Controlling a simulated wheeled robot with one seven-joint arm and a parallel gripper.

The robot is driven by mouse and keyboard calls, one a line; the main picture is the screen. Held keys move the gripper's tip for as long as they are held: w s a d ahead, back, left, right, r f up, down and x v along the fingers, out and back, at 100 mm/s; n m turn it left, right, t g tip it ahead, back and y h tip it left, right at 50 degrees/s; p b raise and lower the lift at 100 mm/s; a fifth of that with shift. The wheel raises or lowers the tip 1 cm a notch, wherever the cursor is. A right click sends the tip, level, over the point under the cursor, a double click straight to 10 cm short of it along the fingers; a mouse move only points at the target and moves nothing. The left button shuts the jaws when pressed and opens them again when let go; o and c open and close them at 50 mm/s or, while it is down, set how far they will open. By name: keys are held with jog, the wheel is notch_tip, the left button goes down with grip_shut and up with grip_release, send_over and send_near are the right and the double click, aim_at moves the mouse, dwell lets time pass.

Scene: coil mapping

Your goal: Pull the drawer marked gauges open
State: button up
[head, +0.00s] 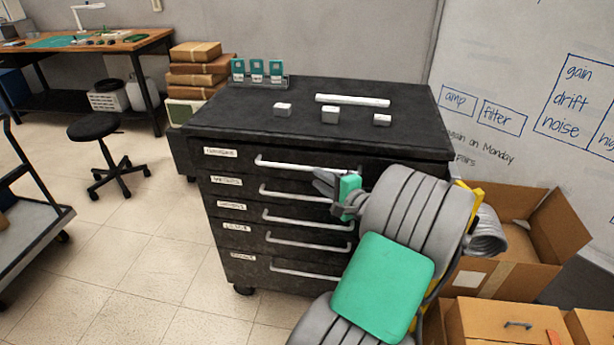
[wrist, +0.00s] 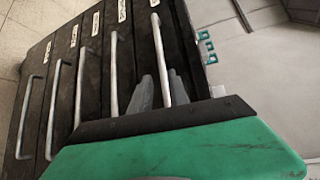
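A black drawer cabinet (head: 228,240) stands in the middle of the head view, with several drawers, silver bar handles and small white labels. The lettering is too small to read, so I cannot tell which drawer is marked gauges. All drawers look closed. My gripper (head: 322,183) is at the right part of the upper drawers. In the wrist view my gripper (wrist: 160,90) has its grey fingers on either side of the top drawer's handle (wrist: 161,50), with a gap beside the bar, so it looks open. My wrist hides the handle's lower end there.
The cabinet top (head: 240,115) holds a white bar (head: 352,100), several small blocks and a teal card rack (head: 258,72). A black stool (head: 95,128) and a cart (head: 35,220) are left. The floor in front-left is clear.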

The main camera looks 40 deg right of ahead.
aim_at(309, 170)
jog(key=w, duration=0.2)
jog(key=w+d, duration=0.1)
jog(key=w, duration=0.4)
jog(key=shift+w+d+f+p, duration=0.2)
jog(key=shift+d+f+p, duration=0.1)
jog(key=shift+f, duration=0.1)
jog(key=shift+c, duration=0.4)
jog(key=shift+a, duration=0.1)
grip_shut()
dwell(0.4)
